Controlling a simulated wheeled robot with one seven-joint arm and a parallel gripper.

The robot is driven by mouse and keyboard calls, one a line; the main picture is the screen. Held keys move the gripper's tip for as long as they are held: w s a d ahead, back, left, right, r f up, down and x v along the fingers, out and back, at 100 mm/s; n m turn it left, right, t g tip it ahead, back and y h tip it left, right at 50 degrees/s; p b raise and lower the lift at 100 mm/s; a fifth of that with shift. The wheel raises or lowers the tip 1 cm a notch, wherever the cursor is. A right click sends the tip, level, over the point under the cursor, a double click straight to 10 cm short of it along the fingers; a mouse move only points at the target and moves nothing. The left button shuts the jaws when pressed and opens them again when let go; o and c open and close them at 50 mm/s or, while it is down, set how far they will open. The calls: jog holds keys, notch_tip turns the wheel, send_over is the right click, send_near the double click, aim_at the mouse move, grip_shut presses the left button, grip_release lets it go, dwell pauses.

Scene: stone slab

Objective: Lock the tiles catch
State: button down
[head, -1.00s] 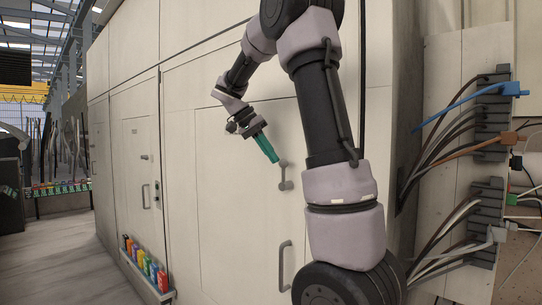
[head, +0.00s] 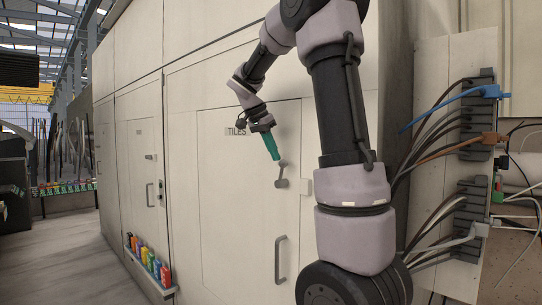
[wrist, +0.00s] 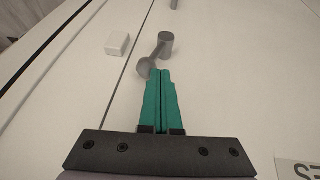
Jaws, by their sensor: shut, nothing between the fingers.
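The tiles catch (head: 281,176) is a small grey lever with rounded ends on the cream door marked TILES (head: 236,132). It hangs roughly downward in the head view and does not reach the pale block (head: 305,188) to its right. My gripper (head: 276,158), with green fingers, is shut and empty just above the catch. In the wrist view the closed fingertips (wrist: 162,73) are right beside the rounded end of the catch (wrist: 155,57); I cannot tell whether they touch. The pale block also shows there (wrist: 117,43), across the door seam from the catch.
A grey pull handle (head: 280,262) sits lower on the same door. Another cabinet door (head: 140,180) is to the left, with a ledge of coloured items (head: 150,264) below. Cables and grey connector racks (head: 475,125) are at the right.

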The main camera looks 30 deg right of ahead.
jog(key=shift+s+d+f+m+t+y, duration=0.25)
jog(key=shift+s+d+f+t, duration=0.5)
jog(key=shift+s+f, duration=0.7)
jog(key=shift+s+d+f+m+t+y, duration=0.15)
jog(key=shift+s+d+f+t+y, duration=0.25)
jog(key=shift+s+f+t, duration=1)
jog(key=shift+s+d+f+m+t+y, duration=0.25)
jog(key=shift+s+d+f+t, duration=0.35)
jog(key=shift+s, duration=1.45)
jog(key=shift+f, duration=0.3)
